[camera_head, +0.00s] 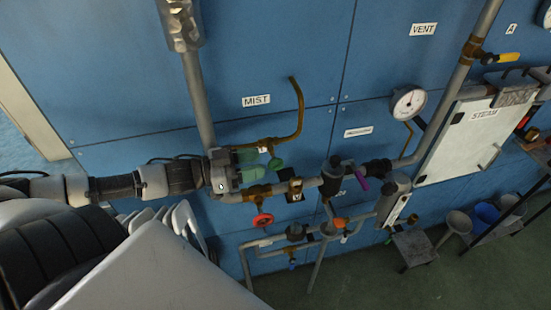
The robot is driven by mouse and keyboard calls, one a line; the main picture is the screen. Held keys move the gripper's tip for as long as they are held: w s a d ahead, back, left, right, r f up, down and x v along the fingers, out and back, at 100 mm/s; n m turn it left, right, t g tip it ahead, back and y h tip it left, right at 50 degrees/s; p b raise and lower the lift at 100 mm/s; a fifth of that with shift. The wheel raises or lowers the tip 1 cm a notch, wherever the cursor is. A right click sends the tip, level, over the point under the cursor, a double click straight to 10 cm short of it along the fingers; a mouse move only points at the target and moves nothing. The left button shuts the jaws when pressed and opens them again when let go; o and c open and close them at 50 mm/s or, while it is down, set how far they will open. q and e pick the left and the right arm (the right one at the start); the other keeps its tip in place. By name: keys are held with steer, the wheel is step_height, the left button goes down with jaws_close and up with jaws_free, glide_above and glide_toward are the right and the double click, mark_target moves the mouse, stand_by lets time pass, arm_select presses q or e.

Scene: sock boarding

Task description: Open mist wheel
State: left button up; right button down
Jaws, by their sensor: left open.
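The MIST label (256,100) is on the blue wall panel, with a bent brass pipe (299,110) below and to its right. My left gripper (262,164) reaches in from the left and is open, its green fingers in front of the pipework below the label. Any wheel between or behind the fingers is hidden, and I cannot tell whether they touch anything. A red handwheel (263,220) sits on a brass valve just below the gripper, apart from the fingers. I cannot tell from the picture which wheel belongs to the mist line.
Grey pipes, a black valve with a purple handle (361,186) and an orange handle (341,222) crowd the right. A gauge (408,103) and the white STEAM box (478,130) are further right. A stool (414,247) and buckets (487,213) stand on the green floor.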

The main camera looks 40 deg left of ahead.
mark_target(272, 159)
arm_select(q)
steer(key=x, duration=0.3)
steer(key=shift+s+d+r, duration=0.1)
steer(key=shift+r, duration=0.05)
steer(key=shift+w+d+p, duration=0.25)
steer(key=shift+w+p, duration=0.05)
steer(key=shift+p, duration=0.05)
steer(key=shift+x, duration=0.8)
arm_select(e)
steer(key=shift+w+a+r, duration=0.3)
steer(key=shift+a+r, duration=0.15)
steer(key=shift+a, duration=0.05)
steer(key=shift+d, duration=0.15)
